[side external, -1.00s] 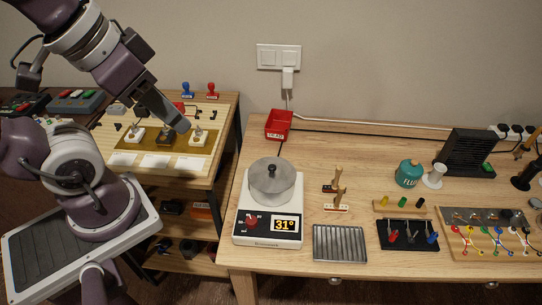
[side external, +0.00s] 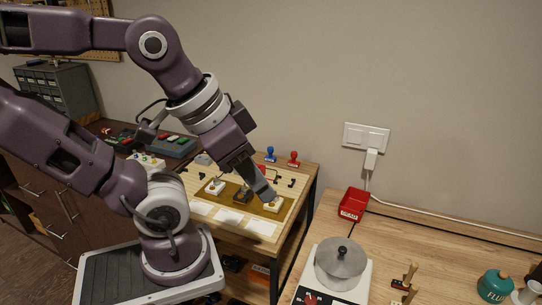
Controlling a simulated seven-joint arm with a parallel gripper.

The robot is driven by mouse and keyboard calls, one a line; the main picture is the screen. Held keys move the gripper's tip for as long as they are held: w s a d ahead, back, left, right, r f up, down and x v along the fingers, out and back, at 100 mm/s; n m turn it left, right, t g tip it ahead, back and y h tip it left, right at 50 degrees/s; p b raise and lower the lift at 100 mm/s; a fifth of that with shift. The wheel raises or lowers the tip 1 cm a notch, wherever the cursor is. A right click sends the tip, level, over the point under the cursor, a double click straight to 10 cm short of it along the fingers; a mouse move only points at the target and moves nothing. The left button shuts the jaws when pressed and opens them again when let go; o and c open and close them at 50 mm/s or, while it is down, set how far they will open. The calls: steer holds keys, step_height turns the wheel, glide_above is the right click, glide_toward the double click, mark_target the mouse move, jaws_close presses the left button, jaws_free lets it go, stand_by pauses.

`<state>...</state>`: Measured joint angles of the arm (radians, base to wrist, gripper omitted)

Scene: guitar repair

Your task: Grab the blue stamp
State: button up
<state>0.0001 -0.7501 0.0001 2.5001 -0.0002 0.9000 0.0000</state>
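The blue stamp (side external: 270,154) stands upright at the back edge of the light wooden side table, just left of a red stamp (side external: 293,159). My gripper (side external: 268,196) points down over the front-right part of the board on that table, nearer the camera than the blue stamp and apart from it in the picture. Its fingers are seen edge-on, so I cannot tell whether they are open or shut. Nothing is visible between them.
A board with several switch pieces (side external: 215,187) and white cards (side external: 262,228) lies below my gripper. A red bin (side external: 353,204) and a hotplate with a metal pot (side external: 341,262) stand on the workbench to the right. A gap separates the two tables.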

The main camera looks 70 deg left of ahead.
steer(key=shift+o, duration=0.5)
steer(key=shift+o, duration=0.8)
